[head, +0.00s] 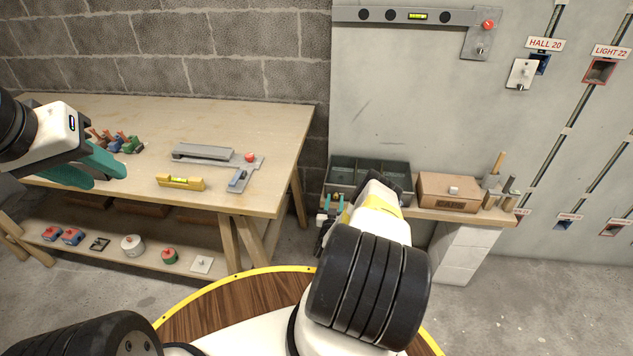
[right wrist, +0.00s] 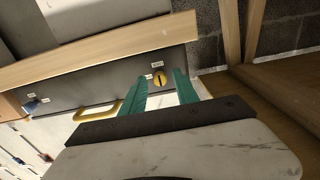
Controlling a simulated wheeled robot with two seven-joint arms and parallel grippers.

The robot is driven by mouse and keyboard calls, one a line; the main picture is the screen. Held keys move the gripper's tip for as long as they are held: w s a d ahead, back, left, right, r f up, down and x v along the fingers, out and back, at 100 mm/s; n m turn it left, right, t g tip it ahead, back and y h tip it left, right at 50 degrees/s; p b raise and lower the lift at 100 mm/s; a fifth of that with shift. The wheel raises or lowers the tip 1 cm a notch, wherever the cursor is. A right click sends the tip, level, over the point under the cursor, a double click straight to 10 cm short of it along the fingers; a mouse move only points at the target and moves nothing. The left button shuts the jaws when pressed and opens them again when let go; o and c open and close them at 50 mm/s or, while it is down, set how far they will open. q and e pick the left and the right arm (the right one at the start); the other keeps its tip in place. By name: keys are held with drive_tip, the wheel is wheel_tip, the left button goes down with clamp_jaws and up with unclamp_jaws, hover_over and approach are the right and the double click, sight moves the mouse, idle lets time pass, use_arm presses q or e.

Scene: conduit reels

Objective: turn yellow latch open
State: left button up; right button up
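In the head view this gripper (head: 330,214) is partly hidden by my arm, in front of the wall shelf. My left gripper (head: 95,168) hangs over the workbench, apart from the latch; its opening is unclear.
Grey bins (head: 368,168), a brown box (head: 447,190) and upright tools stand on the wall shelf (head: 465,216). The workbench (head: 285,130) at left holds a yellow level (head: 180,182) and metal parts.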

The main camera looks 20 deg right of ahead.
clamp_jaws()
drive_tip(key=shift+a+n, duration=0.1)
drive_tip(key=shift+n, duration=1)
drive_tip(key=n, duration=1)
drive_tip(key=shift+w, duration=0.1)
drive_tip(key=n, duration=0.5)
drive_tip(key=shift+n, duration=0.3)
